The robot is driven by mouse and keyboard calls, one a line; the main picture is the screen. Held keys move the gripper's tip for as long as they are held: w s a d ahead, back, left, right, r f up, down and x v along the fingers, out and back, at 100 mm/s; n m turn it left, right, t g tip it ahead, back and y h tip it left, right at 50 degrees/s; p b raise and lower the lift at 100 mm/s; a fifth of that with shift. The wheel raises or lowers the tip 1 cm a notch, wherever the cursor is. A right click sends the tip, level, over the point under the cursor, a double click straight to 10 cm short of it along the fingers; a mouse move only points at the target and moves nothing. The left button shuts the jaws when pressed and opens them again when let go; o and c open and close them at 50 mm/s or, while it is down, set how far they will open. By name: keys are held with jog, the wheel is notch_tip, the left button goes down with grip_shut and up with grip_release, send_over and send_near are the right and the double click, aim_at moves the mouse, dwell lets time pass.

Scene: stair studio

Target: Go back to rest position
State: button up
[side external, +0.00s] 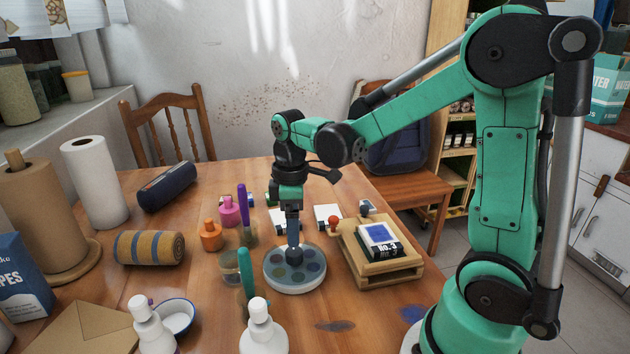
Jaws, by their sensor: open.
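My gripper (292,206) points straight down over the round pale palette (296,284) with several dark colour wells. A slim blue-grey upright piece with a dark round foot (295,254) is directly below the gripper, its foot over or on the palette. The jaws are open, but the fingers are small here, and I cannot tell whether they touch that piece. My green arm reaches in from the right, well away from any folded pose.
A wooden stand with a blue-topped block (378,236) is right of the palette. Bottles (211,235), a green marker (245,270) and white bottles (263,330) crowd the left and front. Paper rolls (94,182) stand far left. A chair (168,130) is behind.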

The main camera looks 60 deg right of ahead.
aim_at(294, 250)
notch_tip(294, 250, down, 6)
jog(key=shift+r, duration=0.1)
jog(key=shift+m, duration=0.4)
dwell(0.4)
jog(key=shift+r, duration=0.15)
